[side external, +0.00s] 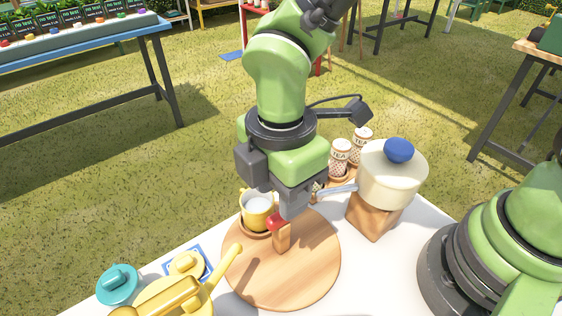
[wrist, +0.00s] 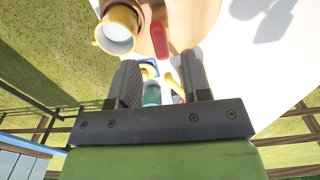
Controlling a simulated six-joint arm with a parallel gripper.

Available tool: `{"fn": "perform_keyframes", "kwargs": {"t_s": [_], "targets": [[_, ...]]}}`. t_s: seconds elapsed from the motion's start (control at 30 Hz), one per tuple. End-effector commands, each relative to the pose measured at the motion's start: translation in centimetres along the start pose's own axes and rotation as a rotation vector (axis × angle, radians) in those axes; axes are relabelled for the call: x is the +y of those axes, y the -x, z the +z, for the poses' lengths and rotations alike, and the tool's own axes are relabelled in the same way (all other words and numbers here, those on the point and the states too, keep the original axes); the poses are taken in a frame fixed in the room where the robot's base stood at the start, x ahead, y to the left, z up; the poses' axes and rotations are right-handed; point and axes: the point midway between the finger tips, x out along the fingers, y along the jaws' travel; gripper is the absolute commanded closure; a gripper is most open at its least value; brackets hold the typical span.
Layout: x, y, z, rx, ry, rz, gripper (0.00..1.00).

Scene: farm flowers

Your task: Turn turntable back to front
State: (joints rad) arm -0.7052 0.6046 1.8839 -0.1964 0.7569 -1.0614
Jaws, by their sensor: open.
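The turntable (side external: 315,262) is a round wooden board on the white table. A short wooden post (side external: 282,238) with a red tip (side external: 276,222) stands on it. A yellow cup (side external: 250,219) with white contents sits at its far left edge on a wooden saucer. My gripper (side external: 291,206) is above the turntable, close to the red tip, right of the cup. In the wrist view the jaws (wrist: 163,84) are apart and nothing shows gripped between them. There, the red tip (wrist: 160,38) lies beyond the fingertips, with the cup (wrist: 117,28) to its left. Contact cannot be told.
A cream pot (side external: 390,180) with a blue knob stands on a wooden block to the right, its handle close to my gripper. Tea canisters (side external: 340,160) stand behind. A yellow teapot (side external: 175,301) and a teal lid (side external: 118,285) are at front left; the teapot's spout reaches the turntable's edge in view.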

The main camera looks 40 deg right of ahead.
Motion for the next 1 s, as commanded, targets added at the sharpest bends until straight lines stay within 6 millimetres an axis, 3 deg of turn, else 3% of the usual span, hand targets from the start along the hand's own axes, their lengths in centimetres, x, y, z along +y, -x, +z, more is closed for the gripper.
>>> {"fn": "perform_keyframes", "kwargs": {"t_s": [0.1,0.3,0.77,0.87,1.0], "targets": [[0.1,2.6,-0.1,0.005,0.000,0.006,0.56],[0.0,5.2,0.0,0.002,0.000,0.002,0.56],[0.0,6.1,0.2,0.005,-0.017,0.003,0.56],[0.2,7.5,1.4,0.035,-0.116,0.023,0.56],[0.0,11.1,5.1,0.129,-0.428,0.079,0.56]]}}
